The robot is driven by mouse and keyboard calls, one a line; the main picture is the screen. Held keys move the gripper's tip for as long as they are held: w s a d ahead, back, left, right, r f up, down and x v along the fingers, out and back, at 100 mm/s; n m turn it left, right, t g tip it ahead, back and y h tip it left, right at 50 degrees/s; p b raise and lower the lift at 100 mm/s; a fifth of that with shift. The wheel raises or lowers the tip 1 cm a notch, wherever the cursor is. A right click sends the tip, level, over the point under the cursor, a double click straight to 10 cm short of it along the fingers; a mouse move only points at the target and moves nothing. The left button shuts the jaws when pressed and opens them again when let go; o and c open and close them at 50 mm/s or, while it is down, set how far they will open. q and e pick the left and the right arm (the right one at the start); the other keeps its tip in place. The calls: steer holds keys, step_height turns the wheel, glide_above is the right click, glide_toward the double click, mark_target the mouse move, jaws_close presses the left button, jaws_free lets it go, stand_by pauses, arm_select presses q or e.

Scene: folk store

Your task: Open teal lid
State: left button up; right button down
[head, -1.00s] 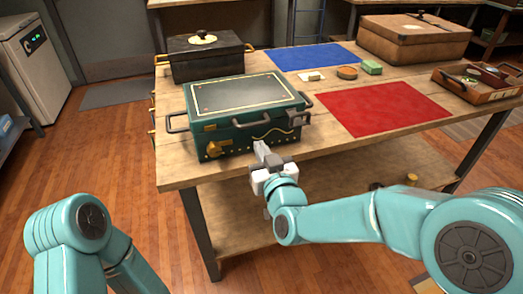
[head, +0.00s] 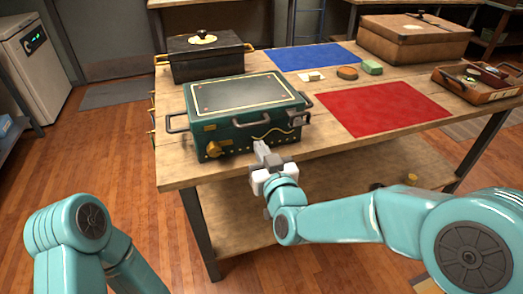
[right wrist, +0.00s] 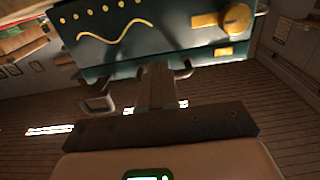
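The teal box (head: 245,135) sits on the near left part of the wooden table. Its teal lid (head: 245,94), with a dark gold-edged top panel, lies closed. Dark handles show at its sides and a brass knob (head: 213,149) on its front. My right gripper (head: 261,149) is at the box's lower front, by the table's near edge, with its fingers together and nothing seen between them. In the right wrist view the fingers (right wrist: 157,85) point at the box's front (right wrist: 150,35), which appears upside down; whether they touch it I cannot tell. My left gripper is out of view.
A black box (head: 206,60) stands behind the teal one. A blue mat (head: 310,56) and a red mat (head: 383,108) lie to the right, with small blocks between them. A brown case (head: 414,40) and a wooden tray (head: 476,88) stand farther right.

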mark_target(254, 123)
steer(key=shift+w, duration=0.1)
steer(key=shift+b+x, duration=0.35)
steer(key=shift+x, duration=2.9)
steer(key=shift+f, duration=0.1)
steer(key=shift+s+d+b, duration=0.1)
steer(key=shift+s+b, duration=0.3)
steer(key=shift+b, duration=0.05)
steer(key=shift+r+p, duration=0.75)
steer(key=shift+r, duration=0.75)
steer(key=shift+w+r+p, duration=0.1)
steer(key=shift+r+p, duration=0.65)
steer(key=shift+r, duration=0.45)
